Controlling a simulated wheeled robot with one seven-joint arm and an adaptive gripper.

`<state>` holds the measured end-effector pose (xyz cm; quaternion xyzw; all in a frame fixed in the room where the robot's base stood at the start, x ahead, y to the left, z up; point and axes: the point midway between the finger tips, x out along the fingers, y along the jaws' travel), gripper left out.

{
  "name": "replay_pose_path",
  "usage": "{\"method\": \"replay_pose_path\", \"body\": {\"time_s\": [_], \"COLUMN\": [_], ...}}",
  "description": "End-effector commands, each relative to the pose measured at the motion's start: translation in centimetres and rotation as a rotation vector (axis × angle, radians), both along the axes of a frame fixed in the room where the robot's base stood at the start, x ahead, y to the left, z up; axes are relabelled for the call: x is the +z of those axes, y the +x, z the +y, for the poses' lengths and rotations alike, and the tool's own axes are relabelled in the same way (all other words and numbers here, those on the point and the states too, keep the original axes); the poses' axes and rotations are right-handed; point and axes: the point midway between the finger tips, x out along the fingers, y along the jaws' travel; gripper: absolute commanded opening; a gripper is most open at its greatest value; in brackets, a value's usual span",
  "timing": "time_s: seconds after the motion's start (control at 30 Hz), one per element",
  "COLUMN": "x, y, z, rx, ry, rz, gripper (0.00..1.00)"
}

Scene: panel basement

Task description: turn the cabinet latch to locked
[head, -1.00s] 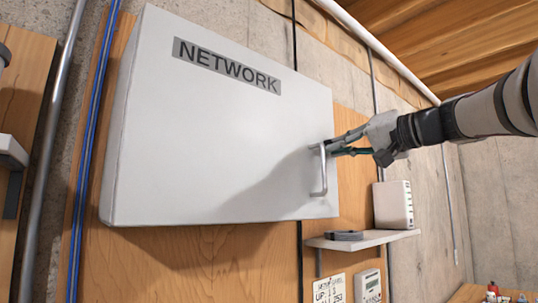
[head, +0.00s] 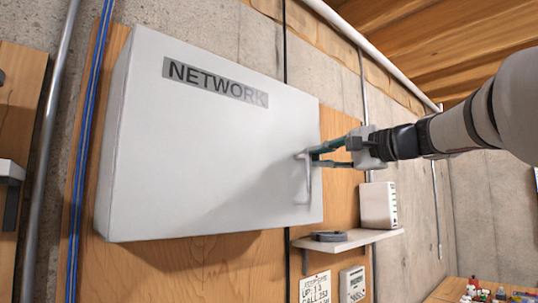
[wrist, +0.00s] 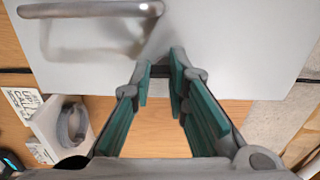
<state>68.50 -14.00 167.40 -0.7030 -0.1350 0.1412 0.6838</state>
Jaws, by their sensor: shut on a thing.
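The white cabinet (head: 200,150) marked NETWORK hangs on a wooden panel, its door shut. A bar handle (head: 309,180) stands near the door's right edge; it also shows at the top left of the wrist view (wrist: 100,12). My gripper (head: 314,156) is at the door's right edge, beside the handle's upper end. In the wrist view my gripper's teal-padded fingertips (wrist: 160,68) are closed on a small dark grey piece, the latch (wrist: 160,71), at the cabinet's edge. Most of the latch is hidden by the fingers, so its angle is unclear.
Below right of the cabinet, a shelf (head: 360,239) holds a white router (head: 378,205) and a dark coiled item (head: 329,236). A note (head: 315,287) and a small wall device (head: 352,284) are under it. Open room lies to the right.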

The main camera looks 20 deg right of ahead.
Motion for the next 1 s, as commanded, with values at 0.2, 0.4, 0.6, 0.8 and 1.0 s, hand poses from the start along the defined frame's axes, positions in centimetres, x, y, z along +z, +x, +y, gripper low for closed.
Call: {"method": "replay_pose_path", "body": {"time_s": [0.2,0.4,0.6,0.8,1.0], "x": [1.36,1.34,1.33,1.12,0.81], "y": [-0.35,-0.33,-0.33,-0.28,-0.16], "z": [0.26,0.16,0.07,0.01,-0.06], "rx": [0.000,-0.003,-0.005,-0.005,-0.005], "ry": [0.038,0.044,0.044,0.043,0.043], "rz": [-0.014,-0.012,-0.012,-0.008,-0.002], "gripper": [0.00,0.00,0.00,0.47,0.47]}}
